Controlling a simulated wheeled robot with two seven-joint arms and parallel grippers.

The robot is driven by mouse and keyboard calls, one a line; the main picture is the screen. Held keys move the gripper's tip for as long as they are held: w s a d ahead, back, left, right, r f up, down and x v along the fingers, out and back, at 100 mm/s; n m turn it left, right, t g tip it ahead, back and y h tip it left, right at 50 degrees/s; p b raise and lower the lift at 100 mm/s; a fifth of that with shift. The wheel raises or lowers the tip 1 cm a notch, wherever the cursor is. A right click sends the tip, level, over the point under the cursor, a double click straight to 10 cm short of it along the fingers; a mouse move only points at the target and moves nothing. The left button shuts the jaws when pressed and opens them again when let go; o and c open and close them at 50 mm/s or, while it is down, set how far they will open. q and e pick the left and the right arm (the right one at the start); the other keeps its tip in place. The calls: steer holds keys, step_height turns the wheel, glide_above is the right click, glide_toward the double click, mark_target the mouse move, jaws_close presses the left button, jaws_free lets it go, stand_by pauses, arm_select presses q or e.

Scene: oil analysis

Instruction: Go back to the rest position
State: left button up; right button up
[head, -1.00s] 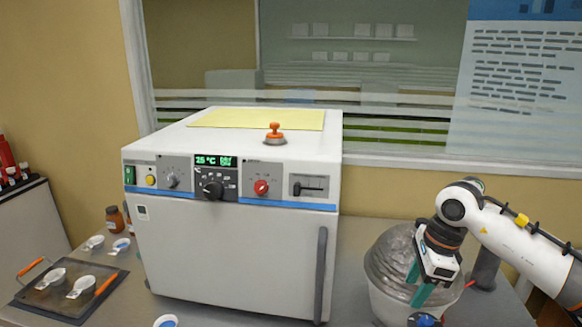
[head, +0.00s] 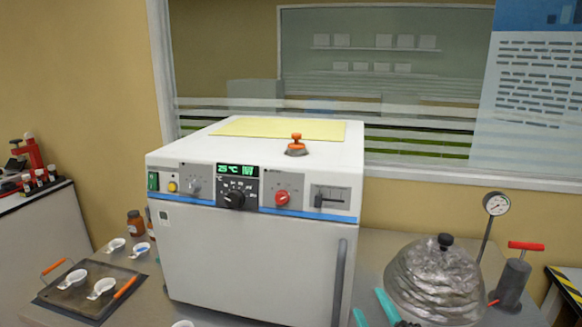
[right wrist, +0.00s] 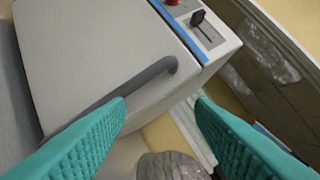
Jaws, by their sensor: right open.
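My right gripper (head: 372,312) shows at the bottom edge of the head view, just left of the clear domed vessel (head: 435,285). Its two teal fingers are apart with nothing between them. In the right wrist view the open fingers (right wrist: 160,112) point toward the white oven (right wrist: 90,60) and its grey handle (right wrist: 130,85). The oven door is shut. My left gripper is in neither view.
The white oven (head: 255,265) fills the middle of the bench. A tray (head: 75,297) with small cups lies at left. A pump with a red handle (head: 514,280) and a gauge (head: 496,204) stand at right. An orange-knobbed weight (head: 296,146) sits on the oven top.

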steer(key=s+d+f+m+g+h, duration=0.25)
steer(key=s+f+m+g, duration=0.2)
steer(key=f, duration=0.25)
steer(key=s+d+f+m+g+h, duration=0.25)
steer(key=s+f+m, duration=0.2)
steer(key=f, duration=0.35)
steer(key=s+f+m+g+y, duration=0.1)
steer(key=s+f+g, duration=0.3)
steer(key=s, duration=0.4)
steer(key=s+f+m+g, duration=0.2)
steer(key=s+f+g, duration=0.15)
steer(key=s, duration=0.45)
step_height(320, 180, down, 28)
steer(key=s+g, duration=0.2)
steer(key=s+d+f+g, duration=0.1)
steer(key=s+d+f, duration=0.2)
steer(key=s+f, duration=1.1)
steer(key=shift+s+d+n, duration=0.4)
steer(key=shift+s, duration=0.3)
steer(key=shift+f+g, duration=0.1)
steer(key=shift+g, duration=0.15)
